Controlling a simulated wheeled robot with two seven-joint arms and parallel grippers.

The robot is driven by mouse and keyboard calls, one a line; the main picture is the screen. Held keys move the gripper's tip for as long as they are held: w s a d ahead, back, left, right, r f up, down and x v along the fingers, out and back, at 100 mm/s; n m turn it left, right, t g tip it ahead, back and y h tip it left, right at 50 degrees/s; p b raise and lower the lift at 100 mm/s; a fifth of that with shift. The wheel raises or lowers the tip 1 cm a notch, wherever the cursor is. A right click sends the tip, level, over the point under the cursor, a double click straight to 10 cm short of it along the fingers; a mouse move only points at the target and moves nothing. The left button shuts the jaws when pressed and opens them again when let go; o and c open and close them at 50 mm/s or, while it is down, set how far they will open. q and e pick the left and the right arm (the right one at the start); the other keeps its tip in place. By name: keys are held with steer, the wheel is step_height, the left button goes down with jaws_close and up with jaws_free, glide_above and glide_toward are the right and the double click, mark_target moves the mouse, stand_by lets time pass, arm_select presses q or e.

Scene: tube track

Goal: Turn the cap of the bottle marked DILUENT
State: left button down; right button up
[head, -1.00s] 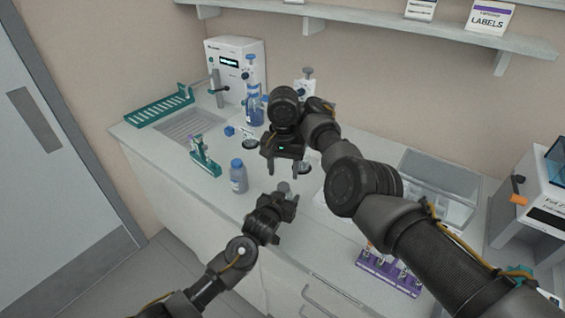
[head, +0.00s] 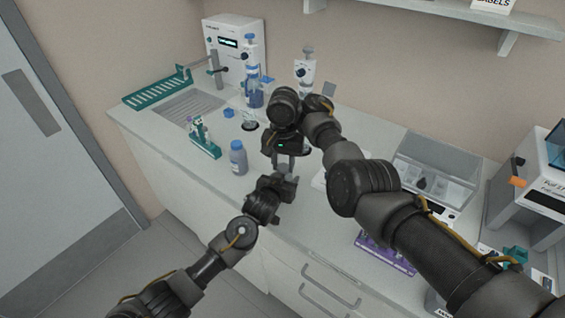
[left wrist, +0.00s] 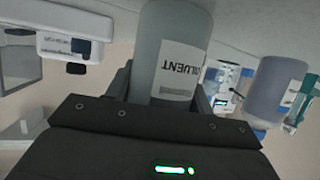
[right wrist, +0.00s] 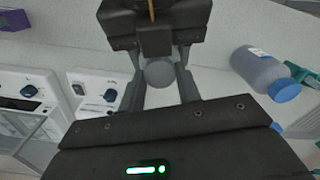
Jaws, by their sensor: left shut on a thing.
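The DILUENT bottle, a grey bottle with a white label (left wrist: 178,68), is held between the fingers of my left gripper (left wrist: 165,88). In the head view my left gripper (head: 280,183) is at the front of the counter. The bottle's round grey cap (right wrist: 160,73) shows between the fingertips of my right gripper (right wrist: 160,85). The right fingers are apart, with a narrow gap seeming to show beside the cap. In the head view my right gripper (head: 285,160) points down just above the left one. The bottle is mostly hidden there by both grippers.
A blue-capped bottle (head: 238,158) stands on the counter left of the grippers, close by. A teal rack (head: 204,139) stands behind it. A purple rack (head: 386,254) is at the front right. A dispenser bottle (head: 253,92) and a white machine (head: 228,48) are at the back.

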steer(key=shift+c, duration=1.1)
steer(key=n, duration=0.3)
steer(key=o, duration=1)
steer(key=shift+o, duration=0.2)
steer(key=shift+r, duration=0.1)
arm_select(q)
steer(key=shift+r, duration=0.1)
arm_select(e)
steer(key=shift+r, duration=2.25)
step_height(320, 180, up, 2)
steer(key=shift+w+r+n, duration=0.1)
steer(key=shift+r+n, duration=0.1)
steer(key=shift+n, duration=0.3)
steer(key=shift+c, duration=0.3)
steer(key=shift+r, duration=0.55)
steer(key=shift+f, duration=4.05)
